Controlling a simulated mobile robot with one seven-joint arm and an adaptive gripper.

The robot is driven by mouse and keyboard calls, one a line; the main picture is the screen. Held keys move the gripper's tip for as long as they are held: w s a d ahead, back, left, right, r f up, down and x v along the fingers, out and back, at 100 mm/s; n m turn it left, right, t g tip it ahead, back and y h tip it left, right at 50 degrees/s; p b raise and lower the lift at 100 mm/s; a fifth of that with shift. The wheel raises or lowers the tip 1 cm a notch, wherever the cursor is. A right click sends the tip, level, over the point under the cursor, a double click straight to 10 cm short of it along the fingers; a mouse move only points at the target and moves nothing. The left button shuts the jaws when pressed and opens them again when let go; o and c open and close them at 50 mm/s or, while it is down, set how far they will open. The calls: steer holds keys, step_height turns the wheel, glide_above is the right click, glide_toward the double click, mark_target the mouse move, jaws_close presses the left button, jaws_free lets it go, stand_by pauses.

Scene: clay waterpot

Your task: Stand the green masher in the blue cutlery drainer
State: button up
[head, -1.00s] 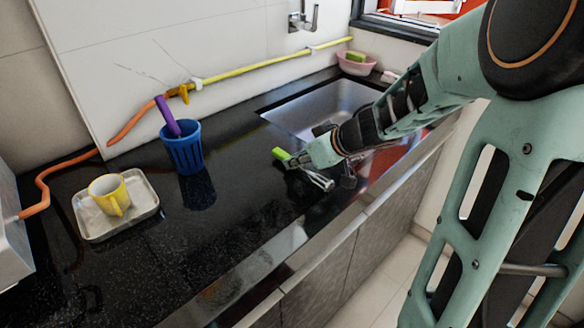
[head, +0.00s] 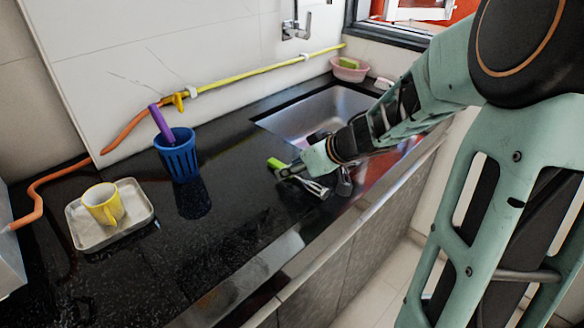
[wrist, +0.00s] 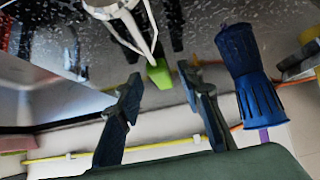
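The green masher (head: 274,163) lies at the black counter near the sink, its green end to the left and its metal head (head: 316,188) toward the front edge. My gripper (head: 287,171) is low over it and hides its middle. In the wrist view my gripper (wrist: 158,82) has its two fingers spread, with the green handle (wrist: 158,73) showing between them and gaps on both sides. The blue cutlery drainer (head: 177,158) stands upright to the left with a purple-handled utensil (head: 160,123) in it; it also shows in the wrist view (wrist: 261,100).
A metal tray (head: 82,235) with a yellow cup (head: 103,204) is left of the drainer. The sink (head: 310,118) is behind my gripper. A yellow and orange hose (head: 240,79) runs along the wall. Counter between drainer and masher is clear.

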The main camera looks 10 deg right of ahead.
steer(key=p+v, duration=0.6)
steer(key=v, duration=0.5)
steer(key=shift+r, duration=0.25)
steer(key=shift+s+d+r, duration=0.15)
steer(key=shift+s+r, duration=0.05)
steer(key=shift+s, duration=0.15)
steer(key=shift+w, duration=0.1)
